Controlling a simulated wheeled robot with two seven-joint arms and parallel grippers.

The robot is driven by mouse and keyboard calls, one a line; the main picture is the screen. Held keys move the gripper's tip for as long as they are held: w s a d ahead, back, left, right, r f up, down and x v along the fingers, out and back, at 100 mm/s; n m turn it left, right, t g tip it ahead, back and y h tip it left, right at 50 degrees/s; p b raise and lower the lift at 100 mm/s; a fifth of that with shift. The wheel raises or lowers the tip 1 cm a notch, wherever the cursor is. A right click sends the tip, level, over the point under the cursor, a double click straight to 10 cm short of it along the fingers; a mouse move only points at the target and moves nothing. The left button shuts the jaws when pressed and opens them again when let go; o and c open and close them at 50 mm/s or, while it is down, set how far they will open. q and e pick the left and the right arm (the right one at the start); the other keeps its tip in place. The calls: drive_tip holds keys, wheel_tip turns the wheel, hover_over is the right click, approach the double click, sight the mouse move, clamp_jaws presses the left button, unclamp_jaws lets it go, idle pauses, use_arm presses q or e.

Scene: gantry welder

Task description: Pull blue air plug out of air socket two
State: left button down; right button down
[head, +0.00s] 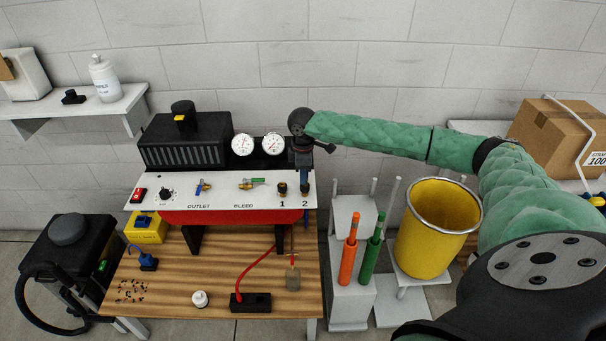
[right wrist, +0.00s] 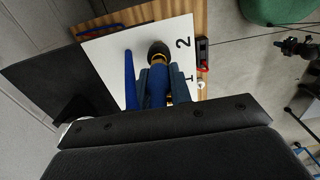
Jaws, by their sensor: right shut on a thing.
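The blue air plug (right wrist: 156,88) is between the two fingers of my right gripper (right wrist: 158,78) in the right wrist view. The gripper is shut on it. The plug lines up with the dark, brass-ringed air socket two (right wrist: 158,50), beside the printed 2. It looks to meet the socket, but the fingers partly hide the joint. In the head view my right gripper (head: 304,174) points down at air socket two (head: 305,189) at the white panel's right end. Air socket one (head: 282,188) is just left of it. My left gripper is not in view.
The white panel (head: 230,194) carries valves and a red switch, with two gauges (head: 257,144) behind. A wooden bench (head: 215,270) is below. A yellow bin (head: 432,250) and a stand (head: 350,290) with orange and green rods are to the right.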

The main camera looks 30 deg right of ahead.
drive_tip(key=shift+r+p, duration=2.05)
drive_tip(key=shift+r, duration=0.2)
